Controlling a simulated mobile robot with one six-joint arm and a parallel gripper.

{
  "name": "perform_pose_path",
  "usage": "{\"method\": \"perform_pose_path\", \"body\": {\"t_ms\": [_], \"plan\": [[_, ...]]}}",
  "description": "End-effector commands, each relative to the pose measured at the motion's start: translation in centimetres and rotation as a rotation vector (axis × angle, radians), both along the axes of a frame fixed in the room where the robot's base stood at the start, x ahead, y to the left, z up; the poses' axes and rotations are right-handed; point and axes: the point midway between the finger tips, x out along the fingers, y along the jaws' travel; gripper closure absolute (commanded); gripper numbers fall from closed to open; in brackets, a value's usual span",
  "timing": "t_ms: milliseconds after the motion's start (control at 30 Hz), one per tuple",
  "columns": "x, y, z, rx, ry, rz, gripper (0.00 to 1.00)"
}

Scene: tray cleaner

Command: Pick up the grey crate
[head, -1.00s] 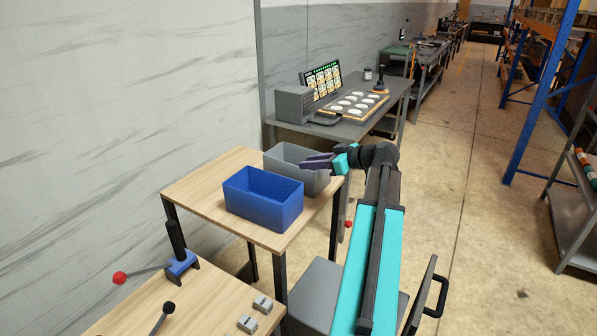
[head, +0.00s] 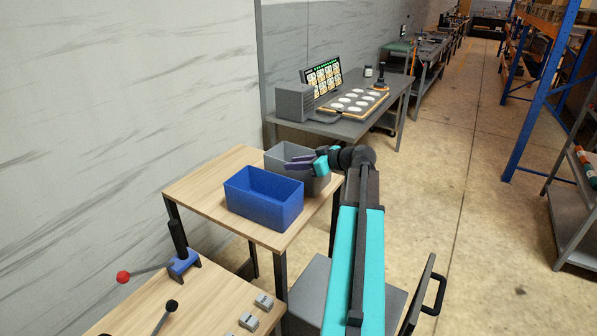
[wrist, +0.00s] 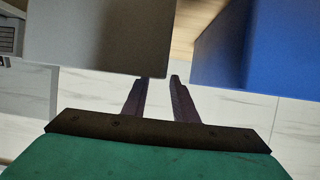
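The grey crate (head: 280,152) stands on the wooden table, just behind the blue crate (head: 262,212). My gripper (head: 288,164) is at the grey crate's right part, with its dark fingers pointing left across the crate and hiding some of it. In the wrist view the grey crate (wrist: 98,38) fills the upper left and the blue crate (wrist: 272,45) the upper right. My gripper (wrist: 159,79) shows its two fingers slightly apart, at the grey crate's near corner. I cannot tell whether a crate wall lies between them or whether they touch it.
The wooden table (head: 205,190) has bare room left of the crates. Behind it a grey bench (head: 340,130) holds a screen, a grey box and a tray of white discs. A front table (head: 140,310) carries a red-knobbed lever. A blue rack stands right of the aisle.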

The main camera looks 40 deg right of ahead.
Motion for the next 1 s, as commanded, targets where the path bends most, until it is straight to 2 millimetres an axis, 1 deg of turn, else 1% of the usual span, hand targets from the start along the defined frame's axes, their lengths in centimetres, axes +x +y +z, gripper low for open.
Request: {"method": "perform_pose_path", "body": {"t_ms": [267,400,500,667,1000], "plan": [[2.3,0.3,-0.3,0.002,0.000,0.001,0.74],[3.6,0.5,-1.0,0.001,0.001,0.001,0.74],[4.3,0.7,-1.3,0.001,0.000,0.000,0.74],[4.6,0.7,-1.6,0.001,0.000,-0.001,0.74],[4.5,0.7,-1.6,0.000,0.000,-0.002,0.74]]}}
